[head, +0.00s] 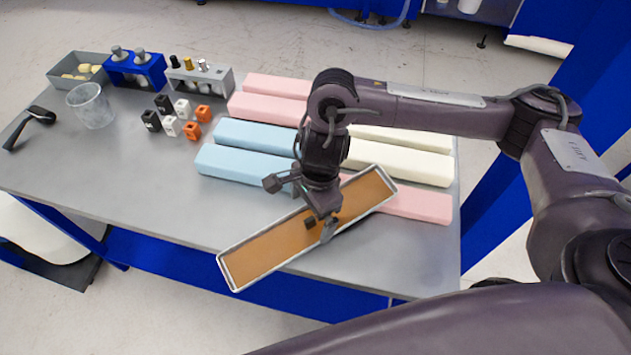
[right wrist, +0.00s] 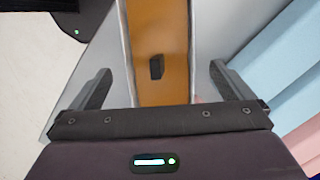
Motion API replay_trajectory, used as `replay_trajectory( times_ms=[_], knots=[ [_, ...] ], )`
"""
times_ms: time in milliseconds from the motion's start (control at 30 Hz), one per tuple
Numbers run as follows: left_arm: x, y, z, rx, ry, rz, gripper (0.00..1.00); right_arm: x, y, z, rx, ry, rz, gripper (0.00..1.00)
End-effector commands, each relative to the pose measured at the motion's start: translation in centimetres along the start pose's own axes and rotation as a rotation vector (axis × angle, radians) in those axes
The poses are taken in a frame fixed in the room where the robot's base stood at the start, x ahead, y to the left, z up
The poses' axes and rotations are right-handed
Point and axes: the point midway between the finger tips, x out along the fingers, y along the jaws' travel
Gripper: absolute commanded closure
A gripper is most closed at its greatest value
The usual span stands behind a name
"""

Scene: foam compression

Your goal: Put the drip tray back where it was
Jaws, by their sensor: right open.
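The drip tray (head: 262,256) is a long, narrow tray with a brown inside and a pale metal rim. It lies slanted at the table's front, its near left end sticking out past the edge. A small dark block (right wrist: 156,67) stands on its floor. My right gripper (head: 313,211) is open over the middle of the tray. In the right wrist view its fingers (right wrist: 160,84) are spread wide on either side of the tray, apart from its walls, with nothing between them gripped. The arm hides part of the tray's far side. My left gripper is not seen.
Blue foam bars (head: 240,165), pink bars (head: 262,108) and cream bars (head: 400,160) lie behind the tray; another pink bar (head: 420,205) is close to its right end. Small cubes (head: 171,126), a clear cup (head: 90,105) and racks stand at the left. The front left tabletop is clear.

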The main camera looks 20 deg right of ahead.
Motion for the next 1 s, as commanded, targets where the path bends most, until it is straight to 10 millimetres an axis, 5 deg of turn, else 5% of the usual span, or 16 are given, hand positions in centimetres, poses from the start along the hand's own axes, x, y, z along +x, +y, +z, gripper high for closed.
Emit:
replay_trajectory(
  times_ms=[500,1000],
  knots=[
    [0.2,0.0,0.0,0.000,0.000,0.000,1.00,-8.8,-0.1,-0.1,0.000,0.003,-0.004,0.00],
    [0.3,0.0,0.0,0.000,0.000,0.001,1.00,-10.6,0.1,-0.1,0.001,0.001,0.002,0.00]
  ],
)
